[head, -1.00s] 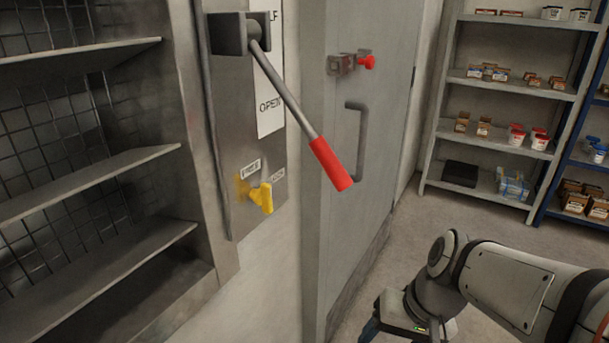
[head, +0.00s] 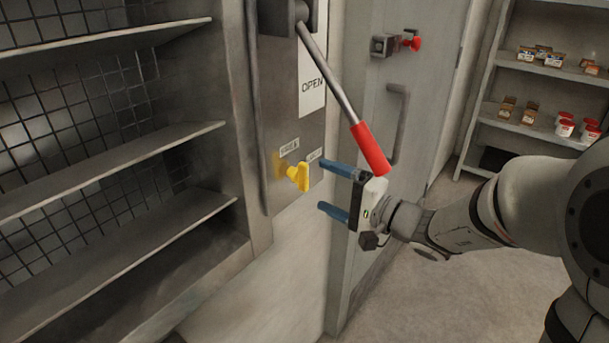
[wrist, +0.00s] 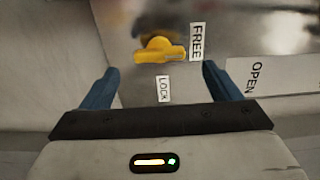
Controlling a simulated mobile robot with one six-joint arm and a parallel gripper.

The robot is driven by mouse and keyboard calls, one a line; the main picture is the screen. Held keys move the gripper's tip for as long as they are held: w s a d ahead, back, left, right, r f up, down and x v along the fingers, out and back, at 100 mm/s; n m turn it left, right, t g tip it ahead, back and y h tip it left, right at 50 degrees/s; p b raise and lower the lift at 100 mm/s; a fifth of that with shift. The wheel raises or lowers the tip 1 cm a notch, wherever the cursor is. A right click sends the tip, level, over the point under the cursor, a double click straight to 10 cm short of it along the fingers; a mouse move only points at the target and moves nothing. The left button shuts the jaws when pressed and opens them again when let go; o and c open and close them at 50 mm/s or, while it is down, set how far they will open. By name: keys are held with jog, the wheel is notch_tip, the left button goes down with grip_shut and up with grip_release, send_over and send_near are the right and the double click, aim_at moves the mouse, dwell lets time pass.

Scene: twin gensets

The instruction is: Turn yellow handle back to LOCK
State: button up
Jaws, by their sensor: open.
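The yellow handle (head: 301,177) sits low on the grey metal panel (head: 283,110), below and left of the red-gripped lever. In the wrist view the yellow handle (wrist: 160,52) lies crosswise, with its right end by the FREE label (wrist: 196,42). The LOCK label (wrist: 163,89) is below it, on the side nearer my gripper. My gripper (head: 321,185) is open and empty, just right of the handle and apart from it. In the wrist view, my gripper's blue fingers (wrist: 159,70) are spread wide, with the handle ahead between their lines.
A long lever with a red grip (head: 370,148) hangs diagonally above my gripper, close to it. An OPEN sign (head: 311,85) is on the panel. Metal shelves (head: 110,160) stand left. A grey door (head: 385,110) with a bar handle stands behind my gripper.

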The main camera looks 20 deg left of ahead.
aim_at(307, 179)
jog(key=x, duration=0.7)
jog(key=shift+s, duration=0.1)
jog(key=shift+c, duration=0.4)
jog(key=c, duration=0.9)
